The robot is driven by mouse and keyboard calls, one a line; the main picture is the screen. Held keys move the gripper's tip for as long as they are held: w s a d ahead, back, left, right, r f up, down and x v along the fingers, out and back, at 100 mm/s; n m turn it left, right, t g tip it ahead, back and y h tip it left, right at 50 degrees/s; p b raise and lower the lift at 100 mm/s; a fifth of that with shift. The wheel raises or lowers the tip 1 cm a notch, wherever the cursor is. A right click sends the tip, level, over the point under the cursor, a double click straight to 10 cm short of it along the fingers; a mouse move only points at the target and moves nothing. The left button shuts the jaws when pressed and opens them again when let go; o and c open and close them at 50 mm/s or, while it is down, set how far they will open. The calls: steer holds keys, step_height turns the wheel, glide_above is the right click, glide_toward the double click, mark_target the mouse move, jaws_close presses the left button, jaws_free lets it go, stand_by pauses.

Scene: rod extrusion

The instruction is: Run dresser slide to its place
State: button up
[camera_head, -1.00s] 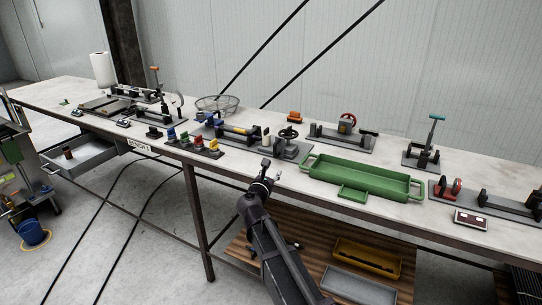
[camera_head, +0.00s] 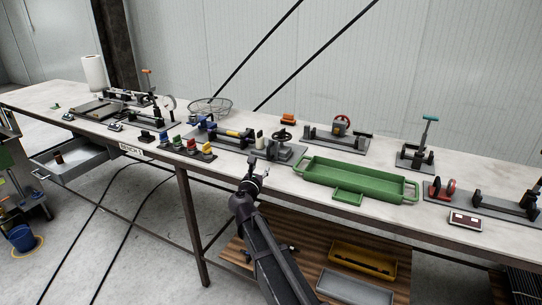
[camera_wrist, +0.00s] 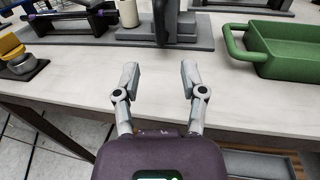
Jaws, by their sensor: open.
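I cannot tell for certain which part is the dresser slide. At the right of the bench in the head view, a fixture with red wheels (camera_head: 444,189) stands on a grey plate with a dark block (camera_head: 505,203) beside them. My gripper (camera_head: 256,178) is at the front edge of the bench, left of the green tray. In the wrist view my gripper (camera_wrist: 159,80) has its fingers apart with nothing between them, facing a grey stepped fixture (camera_wrist: 165,30).
The green tray (camera_head: 312,174) also shows in the wrist view (camera_wrist: 262,48). A row of coloured knobs (camera_head: 192,146), a wire basket (camera_head: 212,106) and an orange block (camera_head: 288,118) stand on the bench. The bench top (camera_wrist: 150,82) ahead of my fingers is bare.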

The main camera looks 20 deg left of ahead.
mark_target(268, 154)
steer(key=w, duration=0.3)
steer(key=w+a, duration=0.1)
steer(key=w, duration=0.7)
steer(key=shift+a, duration=0.15)
jaws_close()
